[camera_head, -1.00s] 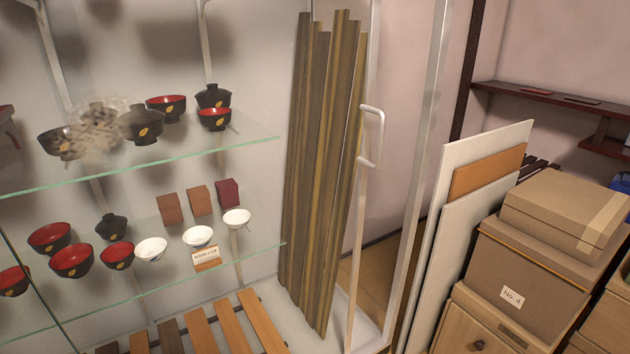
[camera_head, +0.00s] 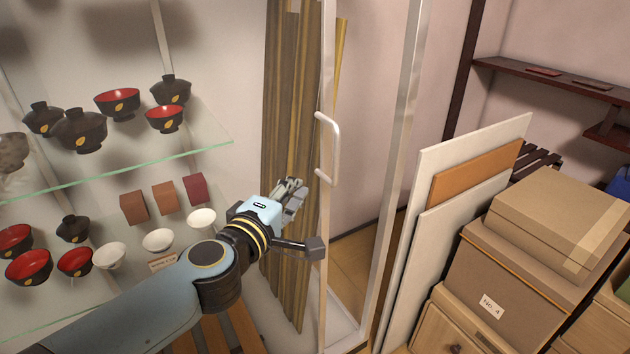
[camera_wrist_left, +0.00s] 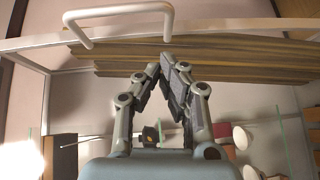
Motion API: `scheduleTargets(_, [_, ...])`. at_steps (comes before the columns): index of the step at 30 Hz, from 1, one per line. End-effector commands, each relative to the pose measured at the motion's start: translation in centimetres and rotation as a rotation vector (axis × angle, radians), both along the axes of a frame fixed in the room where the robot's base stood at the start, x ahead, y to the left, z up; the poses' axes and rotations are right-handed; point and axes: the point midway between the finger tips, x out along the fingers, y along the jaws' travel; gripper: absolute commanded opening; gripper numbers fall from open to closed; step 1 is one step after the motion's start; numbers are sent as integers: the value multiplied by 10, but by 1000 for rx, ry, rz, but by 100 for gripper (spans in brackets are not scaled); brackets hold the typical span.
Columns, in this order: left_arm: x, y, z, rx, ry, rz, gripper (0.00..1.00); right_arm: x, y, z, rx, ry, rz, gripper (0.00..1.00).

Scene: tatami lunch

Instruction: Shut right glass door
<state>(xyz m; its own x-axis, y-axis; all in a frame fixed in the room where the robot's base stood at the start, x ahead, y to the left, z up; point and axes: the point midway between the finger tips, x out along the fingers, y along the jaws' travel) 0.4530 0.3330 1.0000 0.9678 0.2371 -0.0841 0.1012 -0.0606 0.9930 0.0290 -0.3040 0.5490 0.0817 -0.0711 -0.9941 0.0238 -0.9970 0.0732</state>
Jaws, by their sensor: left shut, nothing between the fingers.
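The right glass door shows by its pale frame bar (camera_head: 326,235), with a white U-shaped handle (camera_head: 334,150) on it. A gap with pinkish wall and wooden floor shows between this bar and the right post (camera_head: 400,170), so the door looks ajar. My left gripper (camera_head: 293,188) is shut and empty, just left of the bar and slightly below the handle in the head view. In the left wrist view the fingertips (camera_wrist_left: 166,62) meet, and the handle (camera_wrist_left: 125,12) lies beyond them, apart. My right gripper is not in view.
Glass shelves (camera_head: 120,165) with lacquer bowls and small cups stand at left, beside my arm. Tall wooden slats (camera_head: 290,90) stand behind the gripper. Leaning panels (camera_head: 425,240) and stacked boxes (camera_head: 525,270) fill the right side.

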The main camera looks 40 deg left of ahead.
Motion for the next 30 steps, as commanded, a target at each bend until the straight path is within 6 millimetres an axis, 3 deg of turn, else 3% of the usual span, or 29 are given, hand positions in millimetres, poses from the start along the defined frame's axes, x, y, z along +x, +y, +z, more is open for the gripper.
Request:
scheduleTargets(3, [20, -4, -3, -4, -1, 2, 0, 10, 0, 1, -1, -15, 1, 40])
scheduleTargets(8, [36, -15, -5, -2, 0, 0, 0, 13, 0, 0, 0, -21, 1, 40])
scheduleTargets(24, [44, -19, -6, 1, 0, -1, 0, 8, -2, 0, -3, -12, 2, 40])
scheduleTargets(30, [65, -28, -4, -2, -1, -1, 0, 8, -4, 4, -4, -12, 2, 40])
